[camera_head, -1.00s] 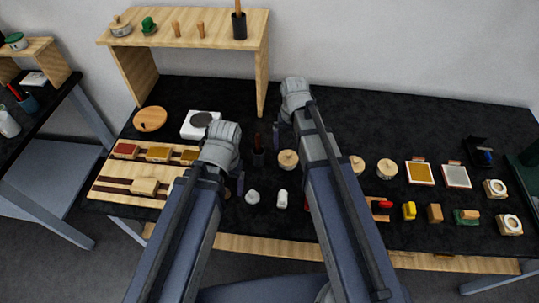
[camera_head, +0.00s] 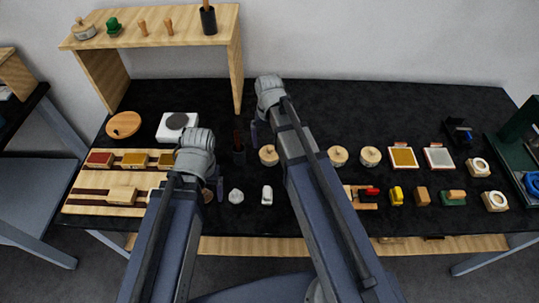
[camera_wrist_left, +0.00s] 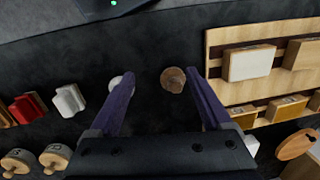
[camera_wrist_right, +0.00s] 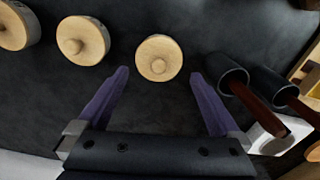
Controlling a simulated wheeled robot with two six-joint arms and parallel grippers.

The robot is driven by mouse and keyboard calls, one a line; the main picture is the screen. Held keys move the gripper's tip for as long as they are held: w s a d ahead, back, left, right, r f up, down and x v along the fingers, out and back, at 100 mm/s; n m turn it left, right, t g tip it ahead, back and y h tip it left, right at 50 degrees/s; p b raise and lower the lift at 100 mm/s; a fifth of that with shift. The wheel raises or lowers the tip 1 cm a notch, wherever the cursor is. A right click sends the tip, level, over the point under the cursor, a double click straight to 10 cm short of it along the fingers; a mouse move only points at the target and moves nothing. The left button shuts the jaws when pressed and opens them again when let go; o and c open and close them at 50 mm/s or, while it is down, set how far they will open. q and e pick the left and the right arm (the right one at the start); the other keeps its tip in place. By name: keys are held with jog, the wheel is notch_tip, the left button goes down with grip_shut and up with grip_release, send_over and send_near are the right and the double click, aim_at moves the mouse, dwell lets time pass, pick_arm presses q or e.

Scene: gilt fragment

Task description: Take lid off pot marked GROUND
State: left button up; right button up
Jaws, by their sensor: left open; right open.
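Three round pots with pale wooden knobbed lids stand in a row on the black table: a left one (camera_head: 268,156), a middle one (camera_head: 338,156) and a right one (camera_head: 370,156). I cannot read any marking on them. In the right wrist view the nearest lid (camera_wrist_right: 159,58) lies just beyond the fingertips of my open, empty right gripper (camera_wrist_right: 159,75); two more lids show to its left. My right gripper (camera_head: 253,135) is beside the left pot in the head view. My left gripper (camera_head: 219,188) is open and empty, with a brown round piece (camera_wrist_left: 173,80) beneath its fingertips.
Dark holders with brown handles (camera_wrist_right: 270,105) stand close beside my right gripper. A wooden rack of blocks (camera_head: 85,197) lies at left. The table's back right is mostly clear.

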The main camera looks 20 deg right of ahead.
aim_at(269, 148)
pick_arm(q)
notch_tip(269, 148, down, 5)
jog(key=b, duration=0.4)
jog(key=shift+r, duration=0.2)
pick_arm(e)
notch_tip(269, 148, down, 5)
jog(key=shift+r, duration=0.2)
pick_arm(q)
jog(key=shift+r, duration=0.1)
pick_arm(e)
jog(key=shift+r, duration=0.1)
jog(key=shift+c, duration=0.4)
jog(key=c, duration=1)
pick_arm(q)
jog(key=shift+r, duration=0.15)
pick_arm(e)
jog(key=shift+o, duration=0.2)
jog(key=shift+r, duration=0.1)
pick_arm(q)
notch_tip(269, 148, up, 10)
jog(key=p, duration=1)
pick_arm(e)
notch_tip(269, 148, up, 10)
jog(key=shift+f, duration=0.1)
